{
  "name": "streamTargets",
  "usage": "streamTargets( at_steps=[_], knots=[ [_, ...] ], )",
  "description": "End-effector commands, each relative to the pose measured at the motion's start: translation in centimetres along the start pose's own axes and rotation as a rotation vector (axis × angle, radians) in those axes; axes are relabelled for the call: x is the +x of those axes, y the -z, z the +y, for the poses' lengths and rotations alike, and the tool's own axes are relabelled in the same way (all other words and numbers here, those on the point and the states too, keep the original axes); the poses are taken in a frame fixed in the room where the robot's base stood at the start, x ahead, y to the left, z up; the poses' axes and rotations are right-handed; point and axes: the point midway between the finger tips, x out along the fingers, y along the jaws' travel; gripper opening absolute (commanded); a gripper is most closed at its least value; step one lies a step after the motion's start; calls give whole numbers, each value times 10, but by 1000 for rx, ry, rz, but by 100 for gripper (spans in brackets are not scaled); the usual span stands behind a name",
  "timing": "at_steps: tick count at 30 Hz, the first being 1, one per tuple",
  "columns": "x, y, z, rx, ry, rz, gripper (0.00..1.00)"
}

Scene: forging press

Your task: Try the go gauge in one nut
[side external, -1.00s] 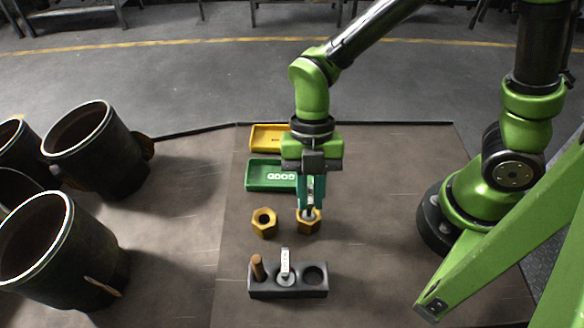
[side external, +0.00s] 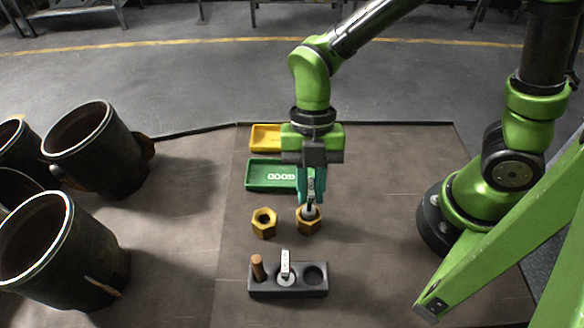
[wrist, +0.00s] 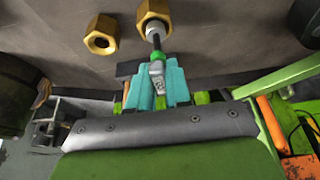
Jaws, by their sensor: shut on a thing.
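My gripper (side external: 311,194) is shut on the go gauge, which has a pale handle and a green band in the wrist view (wrist: 156,70). The gauge points down at the right brass nut (side external: 309,223), and its grey plug shows at the nut's mouth. The nut also shows in the wrist view (wrist: 150,10); I cannot tell how much of the plug is inside. The left brass nut (side external: 264,223) stands upright beside it, its hole open; it shows in the wrist view too (wrist: 101,34).
A dark holder (side external: 310,292) in front carries a wooden-handled tool (side external: 258,268) and another pale-handled gauge (side external: 285,264); its right hole is empty. A green tray marked GOOD (side external: 262,176) and a yellow tray (side external: 262,138) lie behind. Large dark cylinders (side external: 88,150) stand left.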

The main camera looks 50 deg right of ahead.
Motion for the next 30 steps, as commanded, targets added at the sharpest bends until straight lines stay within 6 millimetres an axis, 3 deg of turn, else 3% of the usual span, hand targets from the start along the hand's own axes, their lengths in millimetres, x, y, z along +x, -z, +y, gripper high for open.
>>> streamTargets(
  at_steps=[21,30],
  knots=[
    [-17,7,0,1,-2,0,0],
    [-43,18,1,-1,-3,-2,0]
  ],
)
